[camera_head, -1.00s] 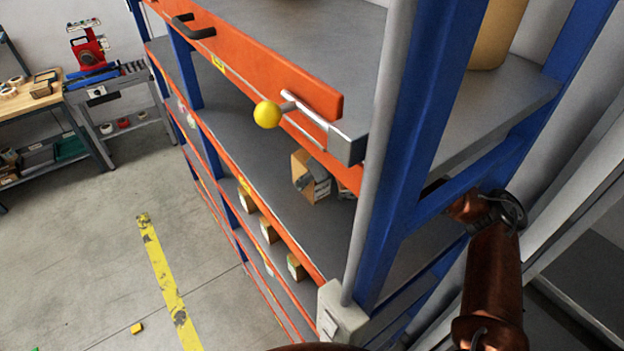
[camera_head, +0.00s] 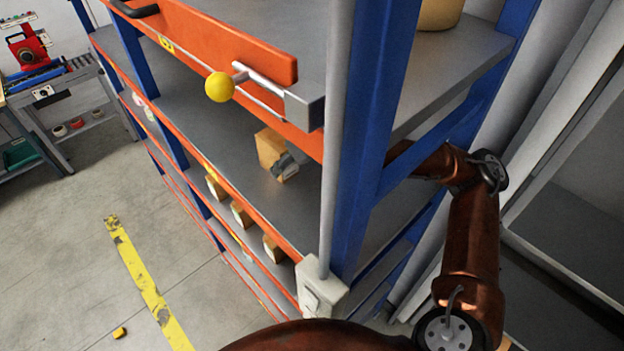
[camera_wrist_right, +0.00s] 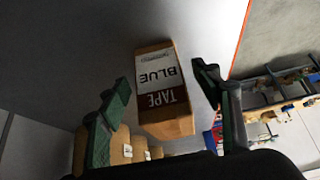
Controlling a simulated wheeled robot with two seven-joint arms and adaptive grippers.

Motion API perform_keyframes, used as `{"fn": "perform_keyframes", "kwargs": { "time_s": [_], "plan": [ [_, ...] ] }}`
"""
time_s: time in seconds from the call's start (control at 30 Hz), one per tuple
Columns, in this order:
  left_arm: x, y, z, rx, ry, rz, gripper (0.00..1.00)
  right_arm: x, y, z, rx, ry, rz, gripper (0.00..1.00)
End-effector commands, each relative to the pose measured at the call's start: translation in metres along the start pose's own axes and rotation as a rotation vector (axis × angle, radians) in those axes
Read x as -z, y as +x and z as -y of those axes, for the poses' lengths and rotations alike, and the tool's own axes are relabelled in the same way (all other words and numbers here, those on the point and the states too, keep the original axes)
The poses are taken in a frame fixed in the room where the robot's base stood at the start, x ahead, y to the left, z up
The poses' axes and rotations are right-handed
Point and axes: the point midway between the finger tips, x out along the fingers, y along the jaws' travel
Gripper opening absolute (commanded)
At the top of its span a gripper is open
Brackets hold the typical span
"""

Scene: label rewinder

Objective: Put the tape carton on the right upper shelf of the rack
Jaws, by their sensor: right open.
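The tape carton (camera_wrist_right: 160,90) is a brown box with a white and dark label reading "BLUE TAPE", upside down in the wrist view. My right gripper (camera_wrist_right: 165,92) is open, its two dark green fingers apart on either side of the carton's near end. I see gaps between the fingers and the carton. In the head view my right arm reaches behind the blue post of the rack (camera_head: 363,140), which hides most of the hand. A brown box (camera_head: 268,146) with a dark grey shape against it stands on the shelf below the top one. My left gripper is not in view.
The rack's upper shelf (camera_head: 440,85) carries a tan round object (camera_head: 440,12). An orange beam with a yellow knob (camera_head: 219,86) juts along the front. Several small boxes (camera_head: 242,213) sit lower. A grey switch box (camera_head: 320,288) is on the post.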

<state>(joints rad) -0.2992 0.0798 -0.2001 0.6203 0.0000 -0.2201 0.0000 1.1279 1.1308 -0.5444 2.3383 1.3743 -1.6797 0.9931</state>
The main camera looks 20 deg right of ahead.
Motion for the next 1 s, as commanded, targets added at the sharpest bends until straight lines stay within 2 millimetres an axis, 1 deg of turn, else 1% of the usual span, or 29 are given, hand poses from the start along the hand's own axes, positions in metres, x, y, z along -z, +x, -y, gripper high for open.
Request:
{"fn": "perform_keyframes", "kwargs": {
  "time_s": [0.03, 0.23, 0.3, 0.4, 0.6, 1.0],
  "plan": [
    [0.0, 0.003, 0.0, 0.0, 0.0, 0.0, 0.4, -0.011, -0.006, -0.002, -0.003, 0.0, -0.003, 0.59],
    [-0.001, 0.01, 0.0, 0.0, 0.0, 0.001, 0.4, -0.05, -0.03, -0.002, -0.006, 0.0, -0.001, 0.59],
    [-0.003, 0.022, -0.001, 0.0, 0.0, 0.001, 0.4, -0.055, -0.031, -0.001, -0.001, 0.002, -0.004, 0.59],
    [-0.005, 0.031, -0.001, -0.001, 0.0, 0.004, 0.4, -0.062, -0.036, -0.001, -0.001, 0.002, -0.003, 0.59],
    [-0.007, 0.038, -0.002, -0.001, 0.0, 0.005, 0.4, -0.07, -0.044, 0.0, -0.001, 0.002, -0.003, 0.59],
    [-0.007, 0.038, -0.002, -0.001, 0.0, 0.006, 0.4, -0.07, -0.045, -0.001, 0.0, 0.002, -0.001, 0.59]
  ]
}}
